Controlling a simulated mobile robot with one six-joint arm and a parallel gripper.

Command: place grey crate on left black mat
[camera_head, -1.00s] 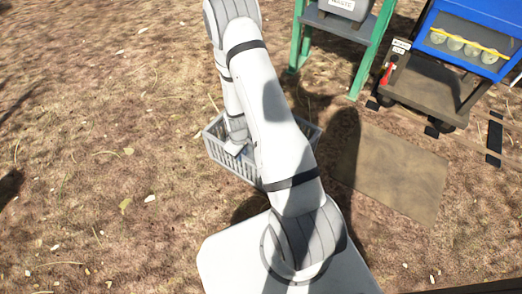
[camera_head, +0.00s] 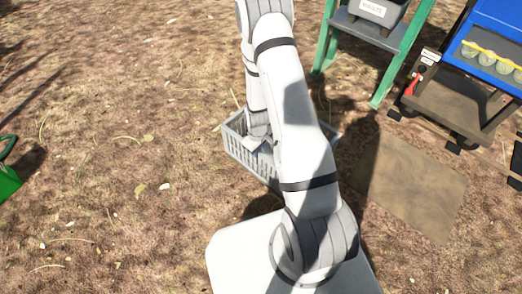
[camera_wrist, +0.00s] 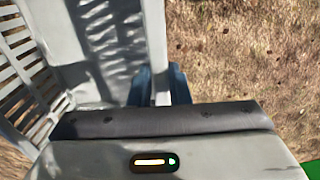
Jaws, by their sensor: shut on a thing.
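The grey slatted crate (camera_head: 238,150) is in front of my base in the head view, partly hidden behind my arm. Its slatted wall (camera_wrist: 22,60) and pale inside show at the left of the wrist view. My gripper (camera_wrist: 158,88) is shut on a crate wall, with a dark blue fingertip on each side of it. In the head view my gripper (camera_head: 262,148) is at the crate, its fingers mostly hidden. I cannot tell whether the crate touches the ground. I cannot make out a black mat for certain.
A brown flat board (camera_head: 412,190) lies right of the crate. A green stand (camera_head: 385,55) with a grey bin is behind it, and a blue-topped cart (camera_head: 460,90) stands at the right. A green object (camera_head: 8,180) is at the left edge. The ground at left is open.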

